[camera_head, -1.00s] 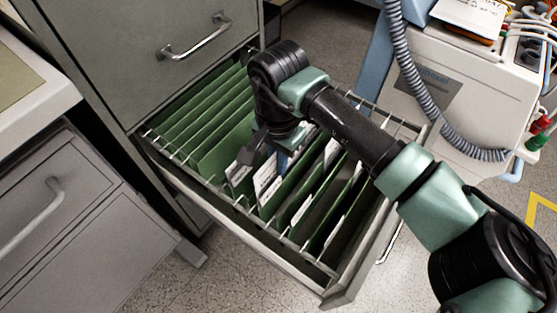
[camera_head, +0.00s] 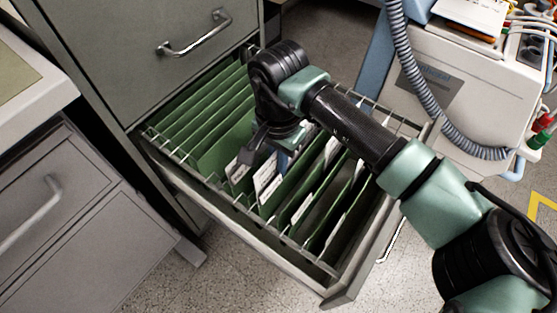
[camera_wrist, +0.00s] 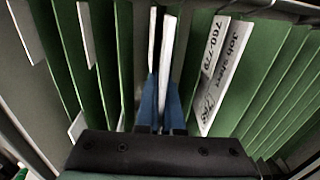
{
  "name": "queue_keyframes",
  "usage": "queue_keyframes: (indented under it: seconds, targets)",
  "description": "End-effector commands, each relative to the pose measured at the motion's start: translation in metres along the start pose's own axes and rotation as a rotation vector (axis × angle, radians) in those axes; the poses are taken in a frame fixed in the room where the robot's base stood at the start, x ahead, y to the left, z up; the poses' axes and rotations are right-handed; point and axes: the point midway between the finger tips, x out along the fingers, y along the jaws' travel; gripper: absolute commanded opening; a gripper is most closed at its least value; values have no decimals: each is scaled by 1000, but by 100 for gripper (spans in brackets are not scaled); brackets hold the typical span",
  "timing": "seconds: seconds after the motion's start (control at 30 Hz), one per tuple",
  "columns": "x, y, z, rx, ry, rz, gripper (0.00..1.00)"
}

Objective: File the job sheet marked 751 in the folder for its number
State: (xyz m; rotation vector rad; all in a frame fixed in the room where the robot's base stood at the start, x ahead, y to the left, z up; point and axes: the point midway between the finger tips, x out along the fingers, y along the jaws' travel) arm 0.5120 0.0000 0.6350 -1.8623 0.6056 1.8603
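My gripper (camera_wrist: 162,105) is down among the hanging folders in the open drawer. Its two blue fingers are close together, with a thin white sheet (camera_wrist: 167,50) seen almost edge-on between them. The sheet's number cannot be read from here. Just right of the fingers in the wrist view is a white folder label (camera_wrist: 213,45) reading about "700-79", its end cut off. Beside it, a slip marked "Job sheet" (camera_wrist: 227,68) lies against a green folder, its circled number unclear. In the head view my gripper (camera_head: 282,162) is mostly hidden by my wrist.
The open drawer (camera_head: 345,287) holds several green folders (camera_head: 215,95), some with white tabs. The cabinet front (camera_head: 130,50) rises behind it. A grey cabinet (camera_head: 75,225) stands at left. A pale machine (camera_head: 470,95) with a grey hose (camera_head: 410,75) is close to my arm at right.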

Motion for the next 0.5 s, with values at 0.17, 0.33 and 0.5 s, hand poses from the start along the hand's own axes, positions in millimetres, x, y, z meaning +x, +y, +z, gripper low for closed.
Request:
queue_keyframes:
  seconds: [0.17,0.33,0.5]
  targets:
    - [0,0,0,0,0,0,0]
    - [0,0,0,0,0,0,28]
    - [0,0,0,0,0,0,39]
